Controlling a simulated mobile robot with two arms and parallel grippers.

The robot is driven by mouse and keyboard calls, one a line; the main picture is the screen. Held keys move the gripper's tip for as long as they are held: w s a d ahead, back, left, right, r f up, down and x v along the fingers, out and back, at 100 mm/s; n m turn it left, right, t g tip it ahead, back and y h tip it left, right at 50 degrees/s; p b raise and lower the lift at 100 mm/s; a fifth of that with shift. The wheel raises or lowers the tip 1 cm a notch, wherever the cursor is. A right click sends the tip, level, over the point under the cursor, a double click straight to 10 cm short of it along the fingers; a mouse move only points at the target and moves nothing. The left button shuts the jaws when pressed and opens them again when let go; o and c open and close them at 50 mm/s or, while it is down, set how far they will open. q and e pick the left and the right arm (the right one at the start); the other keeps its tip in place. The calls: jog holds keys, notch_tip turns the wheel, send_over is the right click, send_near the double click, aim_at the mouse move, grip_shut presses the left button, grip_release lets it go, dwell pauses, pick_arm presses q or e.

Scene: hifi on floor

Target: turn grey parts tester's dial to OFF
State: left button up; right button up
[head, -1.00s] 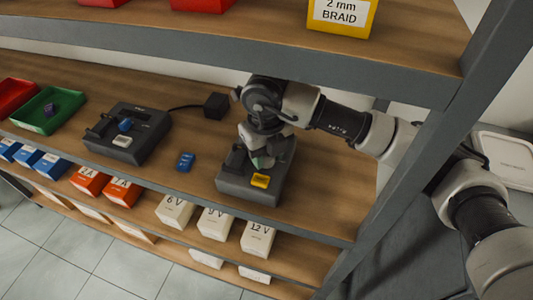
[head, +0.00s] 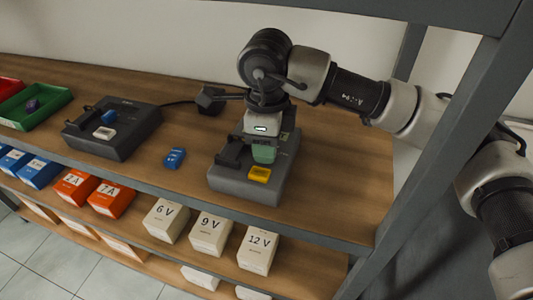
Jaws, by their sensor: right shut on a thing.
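A dark grey tester (head: 245,186) sits on the upper wooden shelf, with a yellow block (head: 259,174) at its front corner. My right gripper (head: 264,153) points down over the middle of this tester, with green at its fingertips. It is shut at the tester's top, where the dial is hidden behind the fingers, so I cannot read its setting. A similar dark grey device (head: 118,143) stands to the left, with a blue piece and a pale piece on it. My left gripper is not in view.
A small blue part (head: 174,158) lies between the two devices. A black plug box (head: 210,101) with a cable is behind. A green tray (head: 38,112) is at left. Voltage boxes (head: 208,235) line the lower shelf. A grey post (head: 440,140) stands at right.

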jog(key=n+b, duration=0.2)
jog(key=n, duration=0.2)
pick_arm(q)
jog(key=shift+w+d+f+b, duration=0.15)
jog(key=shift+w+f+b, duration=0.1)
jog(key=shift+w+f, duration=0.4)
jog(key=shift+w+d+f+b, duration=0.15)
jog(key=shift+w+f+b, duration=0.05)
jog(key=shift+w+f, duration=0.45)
pick_arm(e)
jog(key=shift+r+n, duration=0.1)
jog(key=shift+n, duration=0.7)
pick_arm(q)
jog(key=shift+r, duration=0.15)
pick_arm(e)
jog(key=o, duration=0.7)
jog(key=shift+c, duration=0.2)
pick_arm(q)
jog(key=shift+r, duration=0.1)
